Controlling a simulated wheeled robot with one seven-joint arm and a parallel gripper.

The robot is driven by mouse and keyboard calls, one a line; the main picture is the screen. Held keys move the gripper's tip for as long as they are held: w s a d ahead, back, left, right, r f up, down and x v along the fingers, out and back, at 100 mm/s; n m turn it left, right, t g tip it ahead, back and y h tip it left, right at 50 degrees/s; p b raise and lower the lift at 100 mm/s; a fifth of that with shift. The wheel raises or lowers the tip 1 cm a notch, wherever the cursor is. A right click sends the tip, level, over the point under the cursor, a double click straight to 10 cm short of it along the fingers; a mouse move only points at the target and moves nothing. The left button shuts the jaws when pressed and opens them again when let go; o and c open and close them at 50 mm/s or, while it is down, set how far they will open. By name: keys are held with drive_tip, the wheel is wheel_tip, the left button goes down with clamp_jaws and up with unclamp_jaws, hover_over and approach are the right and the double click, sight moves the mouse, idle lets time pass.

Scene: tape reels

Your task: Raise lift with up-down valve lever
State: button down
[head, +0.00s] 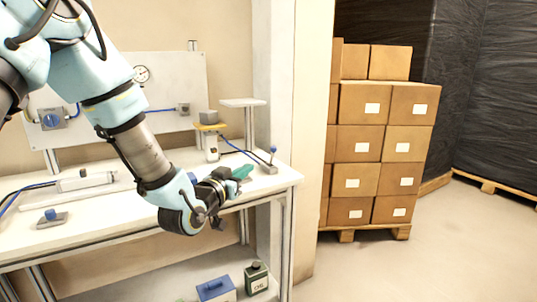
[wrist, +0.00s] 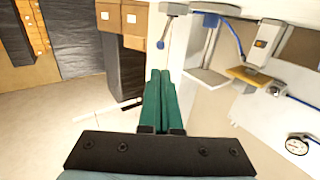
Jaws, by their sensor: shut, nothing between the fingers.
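The valve lever (head: 272,151) has a blue knob on a thin stem. It stands on a small grey base at the bench's right end, and shows in the wrist view (wrist: 160,44). The lift (head: 212,147) is a small pale cylinder unit with a yellow platform (head: 204,127), which carries a grey block (head: 209,117). The yellow platform also shows in the wrist view (wrist: 246,77). My gripper (head: 243,171) is near the bench's front right edge, left of and nearer than the lever. Its green fingers (wrist: 160,75) are shut, empty and apart from the lever.
A white raised shelf (head: 243,102) stands beside the lift. A second blue-knobbed device (head: 52,216) sits at the bench's left front. A panel behind carries a gauge (head: 142,73). Stacked cartons (head: 372,110) stand right of a pillar. A blue tube runs from the lift toward the lever.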

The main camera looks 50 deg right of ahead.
sight(272, 150)
drive_tip(key=p+x, duration=0.5)
drive_tip(key=x, duration=0.9)
